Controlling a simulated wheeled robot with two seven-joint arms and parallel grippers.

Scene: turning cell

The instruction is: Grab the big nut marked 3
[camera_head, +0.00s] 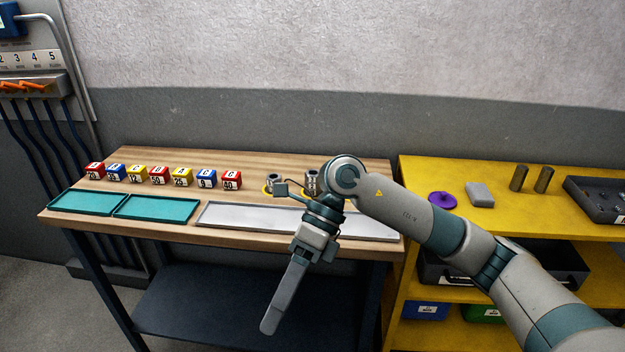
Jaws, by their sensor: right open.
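Two small metallic pieces stand at the back of the wooden bench, a left one (274,179) and a right one (312,178). They may be nuts, but they are too small and partly covered by my arm to tell, and I cannot read a 3 on either. Yellow shows around the base of the left one. My right gripper (270,323) hangs in front of the bench's front edge, pointing down and slightly left. It is open and holds nothing visible; its fingers overlap in this view. My left gripper is out of view.
Several numbered cubes (159,176) stand in a row on the bench (150,160). Teal trays (156,208) and a long pale tray (235,215) lie along its front. A yellow shelf (500,220) at right carries a purple disc (442,200), a grey block (479,194) and two cylinders.

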